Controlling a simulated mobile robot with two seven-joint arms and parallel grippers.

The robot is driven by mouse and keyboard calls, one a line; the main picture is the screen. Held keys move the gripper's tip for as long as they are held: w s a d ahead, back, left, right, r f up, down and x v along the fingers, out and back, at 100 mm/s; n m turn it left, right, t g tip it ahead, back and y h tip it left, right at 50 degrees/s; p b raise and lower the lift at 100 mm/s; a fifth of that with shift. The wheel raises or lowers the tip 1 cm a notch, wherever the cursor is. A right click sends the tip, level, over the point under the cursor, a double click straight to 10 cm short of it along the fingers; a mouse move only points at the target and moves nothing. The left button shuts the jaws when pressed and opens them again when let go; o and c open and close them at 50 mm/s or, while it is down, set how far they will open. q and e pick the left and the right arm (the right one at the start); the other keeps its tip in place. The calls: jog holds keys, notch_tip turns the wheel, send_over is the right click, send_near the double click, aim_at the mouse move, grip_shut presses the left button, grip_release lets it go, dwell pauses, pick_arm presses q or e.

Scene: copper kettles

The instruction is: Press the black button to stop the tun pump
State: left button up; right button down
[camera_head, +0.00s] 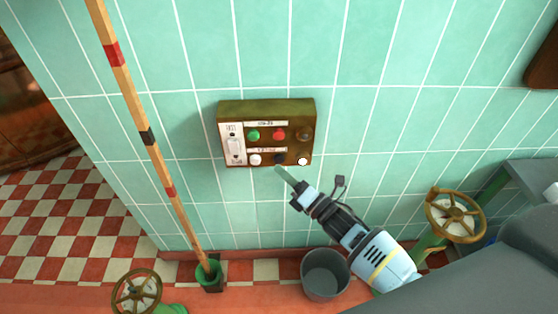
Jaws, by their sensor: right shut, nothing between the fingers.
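A brass-coloured control box (266,105) is fixed to the green tiled wall. Its top row has a green, a red and a brown button. In its bottom row a black button (279,158) sits between two white ones. My right gripper (282,172) reaches up from the lower right. Its fingers are shut and empty, with the tips just below the black button in the picture. I cannot tell whether they touch the box. My left gripper is out of view.
A white switch plate (235,146) is at the box's left end. A long striped pole (146,133) leans in a green holder on the left. A grey bucket (325,275) stands below, with brass handwheels at left (137,291) and right (455,215).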

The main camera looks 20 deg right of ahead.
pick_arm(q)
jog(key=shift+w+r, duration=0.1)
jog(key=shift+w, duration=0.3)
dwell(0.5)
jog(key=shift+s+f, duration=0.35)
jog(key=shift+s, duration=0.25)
pick_arm(e)
jog(key=shift+w+d, duration=0.1)
jog(key=shift+w, duration=0.3)
